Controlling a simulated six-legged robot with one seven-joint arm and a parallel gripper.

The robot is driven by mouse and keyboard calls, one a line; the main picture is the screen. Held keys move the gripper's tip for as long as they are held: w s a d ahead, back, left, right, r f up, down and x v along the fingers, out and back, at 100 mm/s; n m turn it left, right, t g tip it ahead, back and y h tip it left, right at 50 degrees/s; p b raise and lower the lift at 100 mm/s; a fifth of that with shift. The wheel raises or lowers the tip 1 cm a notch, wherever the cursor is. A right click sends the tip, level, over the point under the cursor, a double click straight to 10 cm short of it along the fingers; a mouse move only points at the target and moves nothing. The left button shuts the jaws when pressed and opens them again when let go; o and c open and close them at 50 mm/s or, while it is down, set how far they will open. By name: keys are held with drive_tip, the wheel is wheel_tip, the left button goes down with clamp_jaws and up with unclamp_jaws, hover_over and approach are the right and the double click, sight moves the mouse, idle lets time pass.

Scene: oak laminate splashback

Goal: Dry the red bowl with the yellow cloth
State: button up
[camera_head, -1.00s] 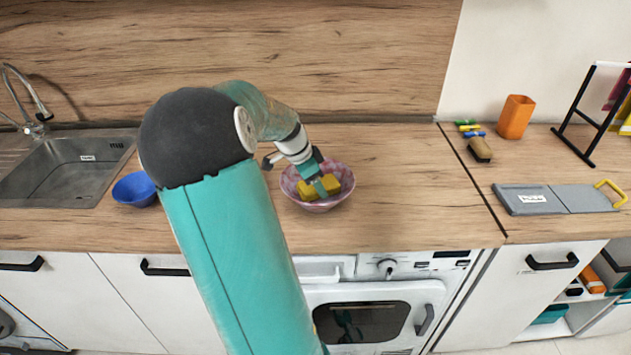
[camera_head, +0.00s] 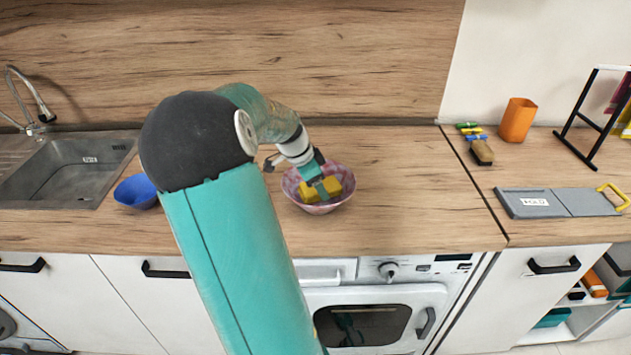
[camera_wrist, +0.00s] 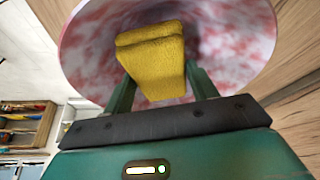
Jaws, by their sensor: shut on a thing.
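A red and white mottled bowl (camera_head: 337,205) stands upright on the wooden counter in front of my arm; its inside also fills the upper part of the wrist view (camera_wrist: 240,60). A folded yellow cloth (camera_head: 333,186) is inside the bowl. My gripper (camera_head: 320,186) reaches down into the bowl and is shut on the cloth. In the wrist view the cloth (camera_wrist: 155,60) sits between the two green fingers, close to the bowl's inner wall. I cannot tell whether the cloth touches the wall.
A blue bowl (camera_head: 136,191) stands left of my arm, beside the sink (camera_head: 65,170). On the right are an orange cup (camera_head: 517,120), a brush (camera_head: 481,152), a grey board (camera_head: 545,203) and a black rack (camera_head: 590,125). The counter right of the bowl is clear.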

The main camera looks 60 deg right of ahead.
idle(0.4)
drive_tip(key=shift+w+d, duration=0.6)
drive_tip(key=shift+w, duration=0.1)
drive_tip(key=shift+s+a+f, duration=0.1)
drive_tip(key=shift+s+a, duration=0.6)
drive_tip(key=shift+s, duration=0.05)
drive_tip(key=shift+w+d, duration=0.7)
